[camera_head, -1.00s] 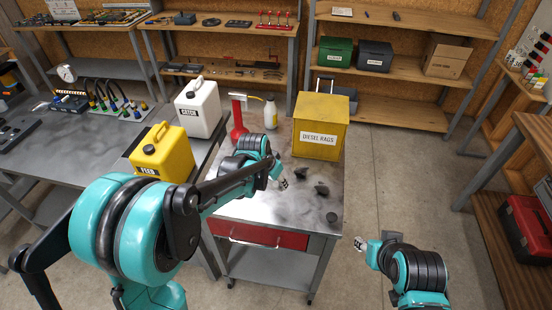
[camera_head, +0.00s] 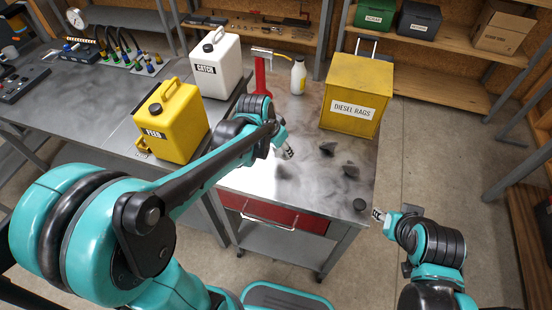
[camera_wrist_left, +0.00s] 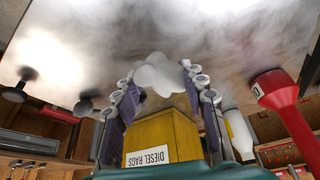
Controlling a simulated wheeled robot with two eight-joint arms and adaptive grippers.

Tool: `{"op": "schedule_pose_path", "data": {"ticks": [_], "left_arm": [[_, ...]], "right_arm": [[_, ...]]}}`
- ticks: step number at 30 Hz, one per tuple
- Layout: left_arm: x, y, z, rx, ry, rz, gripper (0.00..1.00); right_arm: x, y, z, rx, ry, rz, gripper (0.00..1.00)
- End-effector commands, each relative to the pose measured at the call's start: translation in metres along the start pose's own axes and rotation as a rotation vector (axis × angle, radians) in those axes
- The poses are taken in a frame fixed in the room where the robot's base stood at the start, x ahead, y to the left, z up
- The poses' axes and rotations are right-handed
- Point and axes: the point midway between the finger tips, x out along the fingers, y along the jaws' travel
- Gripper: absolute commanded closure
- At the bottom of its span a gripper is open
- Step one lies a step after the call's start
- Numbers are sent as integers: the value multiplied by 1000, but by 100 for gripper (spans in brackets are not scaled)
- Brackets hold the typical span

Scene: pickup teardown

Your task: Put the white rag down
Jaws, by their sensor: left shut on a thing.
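The white rag (camera_wrist_left: 160,74) is a small crumpled bundle between the fingertips of my left gripper (camera_wrist_left: 158,84) in the left wrist view. In the head view, my left gripper (camera_head: 287,152) is over the steel bench top (camera_head: 250,178), left of the dark caps. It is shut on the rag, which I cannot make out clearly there. I cannot tell whether the rag touches the bench. My right gripper (camera_head: 378,215) is off the bench's right front corner, and its jaw state is unclear.
A yellow DIESEL RAGS bin (camera_head: 357,92) stands at the back right of the bench. Several dark caps (camera_head: 350,171) lie in front of it.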

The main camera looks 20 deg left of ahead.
Motion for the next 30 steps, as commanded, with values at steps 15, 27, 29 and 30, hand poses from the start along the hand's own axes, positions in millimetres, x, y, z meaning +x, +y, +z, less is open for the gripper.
{"op": "schedule_pose_path", "data": {"ticks": [15,27,29,30], "left_arm": [[47,-18,22,0,0,1,82],[49,-17,23,0,0,1,56],[49,-17,23,0,0,1,40],[48,-17,23,0,0,1,38]], "right_arm": [[22,0,16,0,0,0,60],[23,0,16,0,0,0,60],[22,0,16,0,0,0,60],[22,0,16,0,0,0,60]]}}
